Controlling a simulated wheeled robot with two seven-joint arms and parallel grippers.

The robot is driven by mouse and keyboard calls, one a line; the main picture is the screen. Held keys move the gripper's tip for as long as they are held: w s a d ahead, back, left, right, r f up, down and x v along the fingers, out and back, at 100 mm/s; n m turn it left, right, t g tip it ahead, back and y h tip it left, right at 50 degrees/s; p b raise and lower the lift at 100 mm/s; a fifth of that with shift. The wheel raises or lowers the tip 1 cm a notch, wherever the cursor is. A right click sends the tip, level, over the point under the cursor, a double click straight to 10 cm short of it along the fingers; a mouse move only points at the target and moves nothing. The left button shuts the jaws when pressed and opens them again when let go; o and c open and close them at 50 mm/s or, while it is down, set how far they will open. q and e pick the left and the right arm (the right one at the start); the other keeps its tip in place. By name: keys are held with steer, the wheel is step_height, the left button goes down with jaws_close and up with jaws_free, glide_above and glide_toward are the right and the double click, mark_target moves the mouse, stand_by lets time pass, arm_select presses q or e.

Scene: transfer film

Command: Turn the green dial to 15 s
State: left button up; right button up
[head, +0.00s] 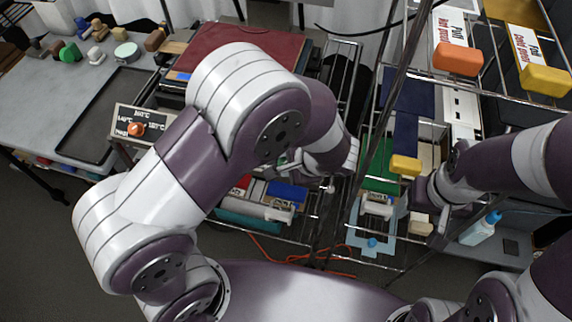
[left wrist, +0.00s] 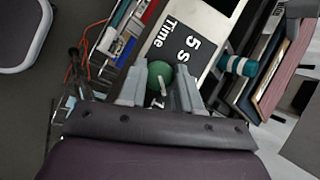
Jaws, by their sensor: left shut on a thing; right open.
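The green dial (left wrist: 160,75) sits on a dark panel (left wrist: 205,22) in the left wrist view, with "Time" and "5 s" printed beside it. A white pointer line on the dial points toward the lower edge of the picture, near a partly hidden label starting with "1". My left gripper (left wrist: 160,90) has a finger on each side of the dial and is shut on it. In the head view the dial is hidden behind my left arm, and the left gripper (head: 288,162) shows only in part. My right gripper (head: 424,203) is open at the right, near a yellow block.
A temperature panel with an orange dial (head: 136,129) stands left of my left arm. A dark red plate (head: 245,50) lies behind the arm. Wire racks hold trays, boxes and a yellow block (head: 405,165). A teal-banded cylinder (left wrist: 238,66) is close to the left gripper.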

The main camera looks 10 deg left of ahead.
arm_select(q)
steer(key=shift+m+t+b, duration=0.4)
steer(key=shift+m+b, duration=0.05)
steer(key=shift+m, duration=0.25)
steer(key=o, duration=1)
steer(key=shift+o, duration=0.2)
steer(key=p+v, duration=0.7)
steer(key=v, duration=0.5)
steer(key=shift+s+d, duration=0.25)
steer(key=shift+d, duration=0.1)
